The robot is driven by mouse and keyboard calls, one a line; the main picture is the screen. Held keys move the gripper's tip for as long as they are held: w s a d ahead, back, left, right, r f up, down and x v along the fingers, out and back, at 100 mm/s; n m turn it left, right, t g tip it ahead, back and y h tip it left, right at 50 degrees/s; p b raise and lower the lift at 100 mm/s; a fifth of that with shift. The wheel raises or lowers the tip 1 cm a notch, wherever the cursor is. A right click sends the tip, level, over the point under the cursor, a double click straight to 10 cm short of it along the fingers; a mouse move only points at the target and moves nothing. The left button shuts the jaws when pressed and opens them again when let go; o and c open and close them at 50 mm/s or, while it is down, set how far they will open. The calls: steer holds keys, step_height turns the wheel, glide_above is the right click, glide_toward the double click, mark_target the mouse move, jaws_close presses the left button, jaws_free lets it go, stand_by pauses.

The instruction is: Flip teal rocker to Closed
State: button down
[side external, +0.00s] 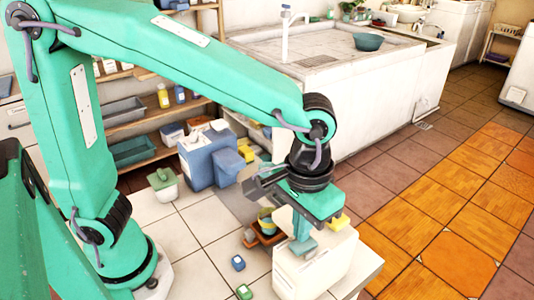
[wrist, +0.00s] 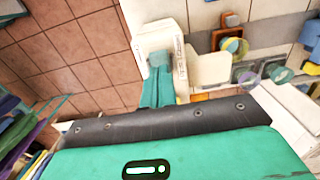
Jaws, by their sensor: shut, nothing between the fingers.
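The teal rocker (side external: 303,247) is a small pale teal piece on top of a white box (side external: 318,272) at the lower middle of the side view. In the wrist view the pale teal rocker (wrist: 158,58) shows on the white box (wrist: 148,34), beside small dark lettering too small to read. My gripper (side external: 301,232) points down at the rocker, shut and empty. Its darker teal fingers (wrist: 157,84) reach up to the rocker's near edge in the wrist view. I cannot tell whether they touch it, or which way the rocker is tipped. The fingers partly cover it.
Blue bins (side external: 208,160) and an orange-brown tray with stacked bowls (side external: 266,228) stand left of the white box. Small items lie on the tiles, including a blue block (side external: 238,262). A white washbasin counter (side external: 335,95) with a teal bowl (side external: 368,41) stands behind.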

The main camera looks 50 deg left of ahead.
mark_target(298, 243)
steer(key=shift+f, duration=1.3)
stand_by(1.2)
steer(key=shift+r, duration=0.15)
steer(key=shift+r, duration=3.35)
steer(key=shift+a, duration=0.1)
steer(key=shift+w+a+r, duration=0.1)
steer(key=shift+a, duration=0.15)
steer(key=s+a+t, duration=0.2)
steer(key=a, duration=0.9)
steer(key=s+a+t, duration=0.3)
steer(key=a, duration=0.7)
steer(key=shift+a+r+t, duration=0.3)
steer(key=shift+a+r, duration=0.1)
